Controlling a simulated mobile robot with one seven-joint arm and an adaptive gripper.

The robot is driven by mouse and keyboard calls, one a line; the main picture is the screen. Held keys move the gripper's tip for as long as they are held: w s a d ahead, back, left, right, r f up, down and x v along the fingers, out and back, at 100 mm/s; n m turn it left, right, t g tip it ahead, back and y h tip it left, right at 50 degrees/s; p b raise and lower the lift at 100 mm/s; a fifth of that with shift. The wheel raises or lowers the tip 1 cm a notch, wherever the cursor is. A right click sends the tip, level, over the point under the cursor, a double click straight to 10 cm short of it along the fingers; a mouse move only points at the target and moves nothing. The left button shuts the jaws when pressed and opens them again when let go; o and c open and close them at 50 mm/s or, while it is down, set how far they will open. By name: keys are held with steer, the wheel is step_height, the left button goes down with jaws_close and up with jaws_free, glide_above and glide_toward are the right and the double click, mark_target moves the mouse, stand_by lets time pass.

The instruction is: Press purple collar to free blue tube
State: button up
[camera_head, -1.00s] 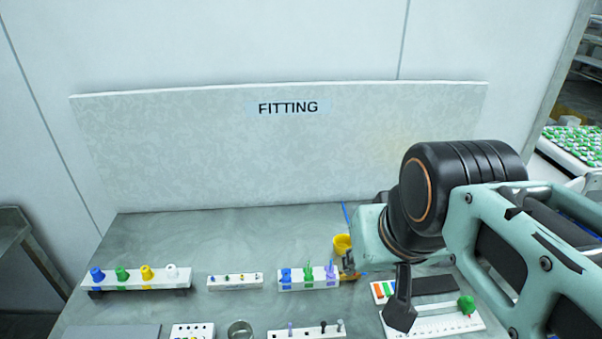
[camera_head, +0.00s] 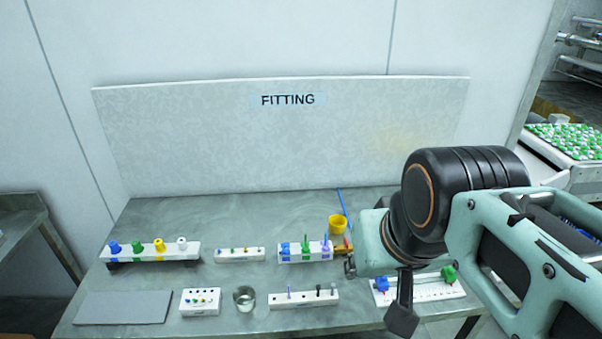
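A white block (camera_head: 290,258) on the bench holds a blue, a green and a purple fitting in a row. The purple fitting (camera_head: 325,247) is at its right end and looks like the purple collar, though it is too small to be sure. A thin blue tube (camera_head: 343,203) rises behind the yellow cup, left of my arm. Its lower end is hidden.
A rack with colored caps (camera_head: 155,253), a small pegged block (camera_head: 240,255), a white box (camera_head: 200,302), a metal ring or cup (camera_head: 244,298) and a grey mat (camera_head: 124,307) occupy the left and front. The back left bench is clear.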

steer(key=shift+w, duration=0.1)
jaws_close()
stand_by(1.3)
